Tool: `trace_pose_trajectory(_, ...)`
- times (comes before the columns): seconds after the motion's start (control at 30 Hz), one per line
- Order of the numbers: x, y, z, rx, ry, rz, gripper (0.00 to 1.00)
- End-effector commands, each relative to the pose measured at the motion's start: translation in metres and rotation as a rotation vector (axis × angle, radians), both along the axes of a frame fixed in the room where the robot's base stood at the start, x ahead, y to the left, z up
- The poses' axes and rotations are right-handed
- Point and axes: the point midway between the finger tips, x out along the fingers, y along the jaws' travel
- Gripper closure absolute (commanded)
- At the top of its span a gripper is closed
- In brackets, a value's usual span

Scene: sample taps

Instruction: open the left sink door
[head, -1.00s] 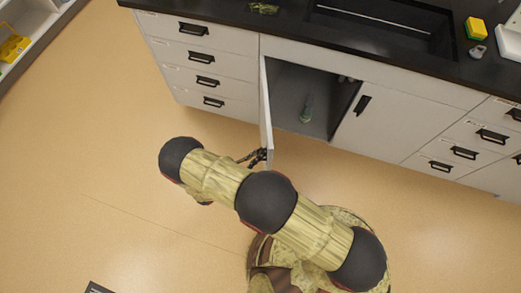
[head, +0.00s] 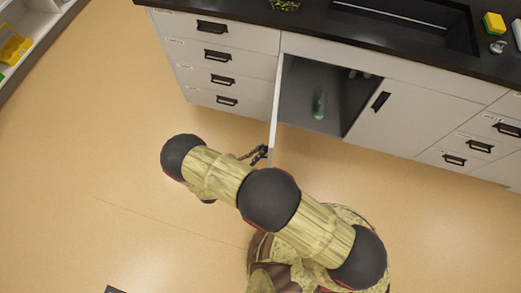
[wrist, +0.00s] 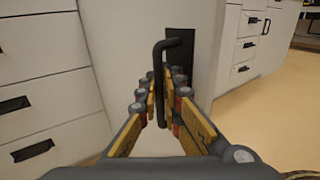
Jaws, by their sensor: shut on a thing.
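The left sink door (head: 274,125) stands swung open, seen nearly edge-on in the head view, and the dark inside of the sink cabinet (head: 308,95) shows. In the wrist view the door's white face (wrist: 120,45) fills the middle, with a black bar handle (wrist: 159,75) on a dark plate. My gripper (wrist: 160,100) is shut on the handle, its yellow and grey fingers on either side of the bar. In the head view my gripper (head: 258,155) is partly hidden by my arm, at the door's outer end.
A green bottle (head: 320,106) stands inside the cabinet. The right sink door (head: 400,118) is closed. A drawer stack (head: 225,60) is left of the open door. A yellow sponge (head: 493,24) lies on the black counter. The floor (head: 90,150) at left is clear.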

Motion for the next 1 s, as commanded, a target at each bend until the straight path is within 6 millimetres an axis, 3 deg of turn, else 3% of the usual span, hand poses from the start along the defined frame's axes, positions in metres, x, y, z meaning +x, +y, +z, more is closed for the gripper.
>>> trace_pose_trajectory(0.07, -0.002, -0.002, -0.002, -0.004, 0.004, -0.002, 1.00)
trace_pose_trajectory(0.1, -0.003, -0.002, -0.002, -0.004, 0.004, -0.002, 0.92)
trace_pose_trajectory(0.2, -0.002, -0.002, -0.001, -0.003, 0.004, -0.002, 0.88)
trace_pose_trajectory(0.53, -0.005, 0.005, -0.001, -0.001, 0.001, 0.001, 0.88)
trace_pose_trajectory(1.0, -0.065, 0.067, -0.001, -0.001, 0.002, 0.004, 0.88)
